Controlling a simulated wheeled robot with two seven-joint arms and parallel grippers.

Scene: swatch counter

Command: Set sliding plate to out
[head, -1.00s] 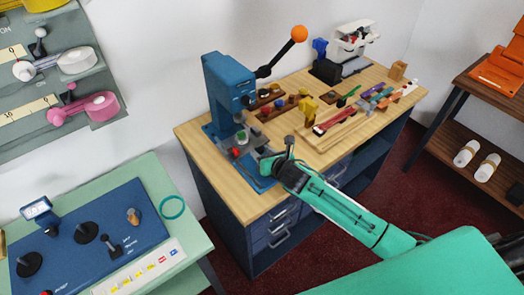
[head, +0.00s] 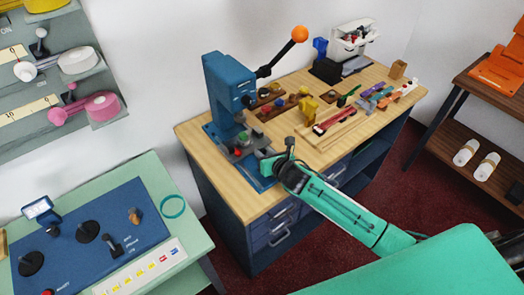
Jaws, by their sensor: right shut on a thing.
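The blue press (head: 222,90) stands at the left end of the wooden bench, its lever with an orange knob raised to the right. The sliding plate (head: 246,149) is a small grey plate low at the front of the press, with a red and a green round part at it. My right gripper (head: 266,166) is at the plate's near side, shut on what looks like the plate's front edge or handle. The gripper hides the exact contact. My left gripper is not in view.
The wooden bench top (head: 305,155) holds several small coloured parts and a white bin (head: 353,38) at the back. A green table (head: 187,230) with a blue control panel (head: 95,240) is at lower left. A brown shelf (head: 450,125) stands at right.

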